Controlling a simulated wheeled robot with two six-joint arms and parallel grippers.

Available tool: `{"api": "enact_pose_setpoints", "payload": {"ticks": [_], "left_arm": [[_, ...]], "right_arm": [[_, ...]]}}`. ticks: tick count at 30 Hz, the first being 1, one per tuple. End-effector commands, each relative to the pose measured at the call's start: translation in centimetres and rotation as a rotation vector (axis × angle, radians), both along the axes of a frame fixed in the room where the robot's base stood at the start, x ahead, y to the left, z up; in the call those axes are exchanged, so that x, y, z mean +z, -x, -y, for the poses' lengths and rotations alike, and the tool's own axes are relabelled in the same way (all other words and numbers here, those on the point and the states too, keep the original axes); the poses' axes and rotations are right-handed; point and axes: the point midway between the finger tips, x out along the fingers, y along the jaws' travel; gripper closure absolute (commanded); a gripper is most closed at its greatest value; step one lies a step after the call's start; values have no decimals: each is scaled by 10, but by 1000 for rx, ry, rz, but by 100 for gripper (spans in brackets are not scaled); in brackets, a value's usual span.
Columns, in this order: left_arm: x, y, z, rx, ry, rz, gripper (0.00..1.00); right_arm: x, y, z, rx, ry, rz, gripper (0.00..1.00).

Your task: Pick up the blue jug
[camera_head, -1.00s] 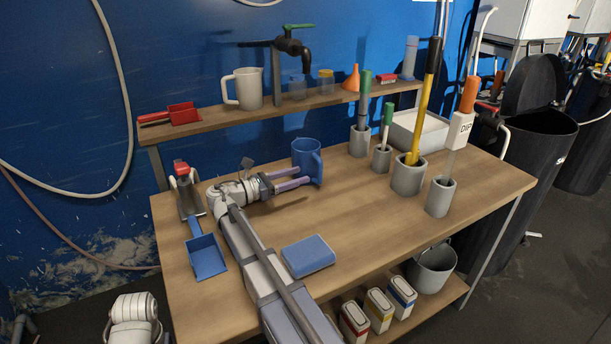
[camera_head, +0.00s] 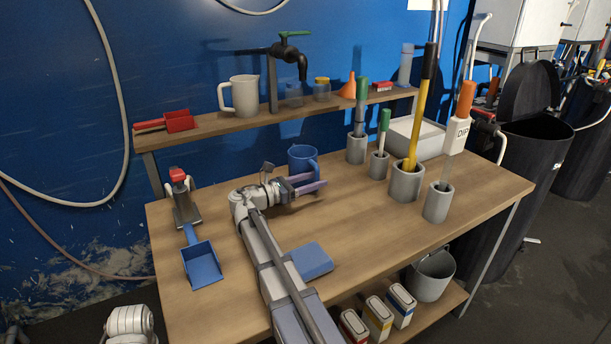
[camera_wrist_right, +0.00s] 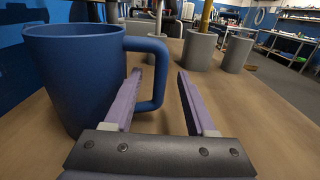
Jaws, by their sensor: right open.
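The blue jug (camera_head: 299,157) stands upright on the workbench, near the back and under the shelf. My right gripper (camera_head: 319,181) is open, just in front of the jug, with its purple fingers pointing right. In the right wrist view the jug (camera_wrist_right: 72,75) fills the left side, with its handle toward the right. The handle's upright bar lies between the two fingers of the gripper (camera_wrist_right: 158,78) in that picture. I cannot tell whether the left finger is inside the handle loop or touches it. My left gripper is out of view.
The workbench (camera_head: 380,235) holds a blue sponge (camera_head: 309,261) by my right arm and a blue dustpan (camera_head: 202,264) at left. Several grey holders with brushes and tools, such as one (camera_head: 406,182), stand to the right. The shelf (camera_head: 215,121) runs behind the jug.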

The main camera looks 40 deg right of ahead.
Motion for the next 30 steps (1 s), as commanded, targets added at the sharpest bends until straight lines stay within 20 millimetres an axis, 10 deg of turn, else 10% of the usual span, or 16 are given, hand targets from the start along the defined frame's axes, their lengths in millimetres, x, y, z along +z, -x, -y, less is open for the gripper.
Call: {"api": "enact_pose_setpoints", "payload": {"ticks": [9, 24, 30], "left_arm": [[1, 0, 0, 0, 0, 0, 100], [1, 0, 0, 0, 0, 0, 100], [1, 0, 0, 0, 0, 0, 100]], "right_arm": [[1, 1, 13, 0, 0, 0, 44], [1, 1, 13, 0, 0, 0, 99], [1, 1, 13, 0, 0, 0, 100]]}}
